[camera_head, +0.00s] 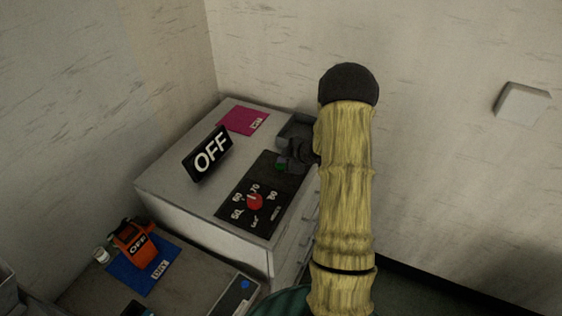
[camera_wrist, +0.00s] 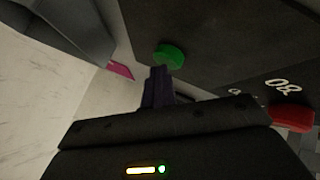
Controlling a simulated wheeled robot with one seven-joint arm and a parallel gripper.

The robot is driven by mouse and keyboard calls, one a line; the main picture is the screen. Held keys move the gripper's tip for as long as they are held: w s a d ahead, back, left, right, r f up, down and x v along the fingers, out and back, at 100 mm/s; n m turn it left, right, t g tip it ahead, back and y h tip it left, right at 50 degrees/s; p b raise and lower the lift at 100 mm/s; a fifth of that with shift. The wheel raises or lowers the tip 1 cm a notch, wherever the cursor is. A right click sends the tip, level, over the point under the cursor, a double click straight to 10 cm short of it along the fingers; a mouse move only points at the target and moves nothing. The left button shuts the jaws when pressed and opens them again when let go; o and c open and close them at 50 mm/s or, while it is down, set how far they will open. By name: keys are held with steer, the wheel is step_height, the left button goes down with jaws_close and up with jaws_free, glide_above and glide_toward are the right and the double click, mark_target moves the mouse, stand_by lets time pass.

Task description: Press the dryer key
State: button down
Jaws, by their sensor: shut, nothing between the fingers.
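The green key (camera_head: 281,167) sits on the black control panel (camera_head: 262,172) on top of the white cabinet. In the wrist view the round green key (camera_wrist: 169,56) is just beyond my gripper's fingertips. My gripper (camera_head: 288,160) is shut and empty, close beside the green key. In the wrist view its dark fingers (camera_wrist: 160,72) point at the key's near edge. I cannot tell whether they touch it. A black sign (camera_head: 208,153) reading OFF stands on the cabinet. My arm hides the cabinet's right side.
A red knob (camera_head: 255,202) with numbers around it is on the same panel. A grey recessed part (camera_head: 295,132) and a pink card (camera_head: 243,121) lie behind. An orange OFF device (camera_head: 133,243) and a blue card (camera_head: 150,270) are at the lower left. Walls close off the back.

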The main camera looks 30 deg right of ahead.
mark_target(283, 165)
steer(key=shift+s+f, duration=0.1)
steer(key=shift+f, duration=0.2)
steer(key=shift+s+f+b, duration=0.2)
steer(key=shift+f+b, duration=0.1)
steer(key=shift+f, duration=0.15)
stand_by(0.4)
steer(key=shift+r, duration=0.1)
stand_by(0.4)
steer(key=r+p, duration=0.2)
steer(key=p, duration=0.1)
steer(key=shift+w+r, duration=0.2)
steer(key=shift+w, duration=0.1)
step_height(283, 165, up, 4)
steer(key=p, duration=0.3)
steer(key=c, duration=2.2)
jaws_free()
steer(key=shift+w, duration=0.1)
